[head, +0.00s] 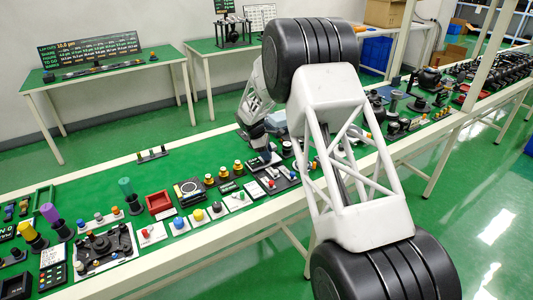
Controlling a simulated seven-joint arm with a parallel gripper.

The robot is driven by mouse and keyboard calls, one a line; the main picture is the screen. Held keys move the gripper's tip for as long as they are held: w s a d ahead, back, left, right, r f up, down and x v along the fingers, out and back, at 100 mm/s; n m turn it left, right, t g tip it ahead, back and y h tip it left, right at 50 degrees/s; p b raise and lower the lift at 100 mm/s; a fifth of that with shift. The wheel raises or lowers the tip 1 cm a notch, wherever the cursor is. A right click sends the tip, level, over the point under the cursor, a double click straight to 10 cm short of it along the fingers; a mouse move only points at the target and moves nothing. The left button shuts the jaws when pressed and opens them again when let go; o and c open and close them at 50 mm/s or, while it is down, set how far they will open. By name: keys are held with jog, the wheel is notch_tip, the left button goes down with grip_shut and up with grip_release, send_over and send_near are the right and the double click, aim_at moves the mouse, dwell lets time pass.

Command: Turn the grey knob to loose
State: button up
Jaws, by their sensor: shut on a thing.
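My gripper (264,155) points down at the far side of the row of devices on the green bench, beyond the large white and black arm links. It is small in the head view, and its fingertips are dark and hard to make out. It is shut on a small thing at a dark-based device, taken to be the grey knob. The knob itself is hidden by the fingers, so its turn position and any marking cannot be read.
The long green bench (100,186) is crowded with buttons, knobs and fixtures. A red tray (159,203) and a row of yellow-topped knobs (224,172) stand left of my gripper. A second table (110,72) with a display board (90,50) stands behind. My arm blocks the bench's middle right.

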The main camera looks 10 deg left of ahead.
jog(key=m+g, duration=0.1)
jog(key=m, duration=0.3)
jog(key=shift+w+m+g, duration=0.1)
jog(key=shift+m+g, duration=0.2)
jog(key=shift+g, duration=0.1)
jog(key=m+g, duration=0.1)
jog(key=m, duration=0.2)
jog(key=shift+m+y, duration=0.3)
jog(key=m+g+y, duration=0.1)
jog(key=m, duration=0.3)
jog(key=shift+w+d+m, duration=0.1)
jog(key=shift+m, duration=0.2)
jog(key=m+g+y, duration=0.1)
jog(key=m, duration=0.3)
jog(key=shift+y, duration=0.4)
jog(key=o, duration=0.9)
jog(key=shift+v, duration=3.9)
